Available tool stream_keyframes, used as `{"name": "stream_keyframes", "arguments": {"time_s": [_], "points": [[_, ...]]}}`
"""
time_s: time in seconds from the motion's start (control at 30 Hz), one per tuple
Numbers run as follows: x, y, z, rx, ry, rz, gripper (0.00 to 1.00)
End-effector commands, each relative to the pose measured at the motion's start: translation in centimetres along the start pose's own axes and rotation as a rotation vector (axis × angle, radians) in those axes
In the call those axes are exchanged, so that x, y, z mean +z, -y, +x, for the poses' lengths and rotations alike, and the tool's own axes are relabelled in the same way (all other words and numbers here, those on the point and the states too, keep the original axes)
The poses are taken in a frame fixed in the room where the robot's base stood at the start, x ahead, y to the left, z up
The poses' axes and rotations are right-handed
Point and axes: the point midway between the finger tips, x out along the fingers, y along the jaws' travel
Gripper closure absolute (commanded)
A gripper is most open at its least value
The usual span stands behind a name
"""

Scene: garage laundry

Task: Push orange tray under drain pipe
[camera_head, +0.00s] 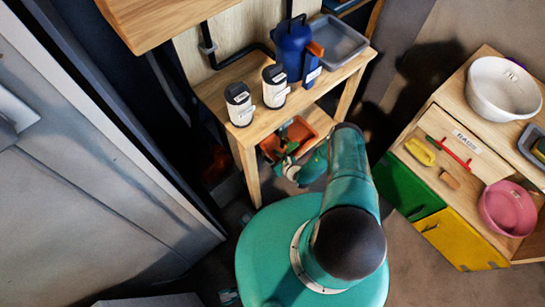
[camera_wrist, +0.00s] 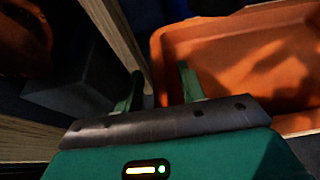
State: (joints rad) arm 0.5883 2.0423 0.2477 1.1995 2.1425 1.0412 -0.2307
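The orange tray (camera_head: 303,131) sits low under the wooden table, partly hidden by the tabletop and my arm. In the wrist view the tray (camera_wrist: 215,42) fills the right side, with its left rim near the fingers. My gripper (camera_head: 281,158) is at the tray's near side in the head view. In the wrist view my gripper (camera_wrist: 158,82) has its two green fingers spread apart with nothing held between them. The right finger overlaps the tray's left part; contact is unclear. A black pipe (camera_head: 232,57) bends along the wall above the tabletop; its lower end is hidden.
The wooden table (camera_head: 262,121) holds two white canisters (camera_head: 257,96), a blue jug (camera_head: 292,45) and a grey tray (camera_head: 340,40). A wooden post (camera_wrist: 115,30) stands close left of the fingers. A cabinet with bowls (camera_head: 500,90) stands at right.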

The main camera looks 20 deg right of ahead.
Motion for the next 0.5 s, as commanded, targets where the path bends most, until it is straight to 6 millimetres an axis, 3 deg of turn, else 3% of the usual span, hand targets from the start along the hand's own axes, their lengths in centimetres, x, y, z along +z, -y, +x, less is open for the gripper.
{"name": "stream_keyframes", "arguments": {"time_s": [0.27,0.5], "points": [[0.0,-0.1,-0.3,0.0,0.0,0.002,0.6],[0.0,-0.1,-3.7,-0.003,-0.002,0.004,0.6]]}}
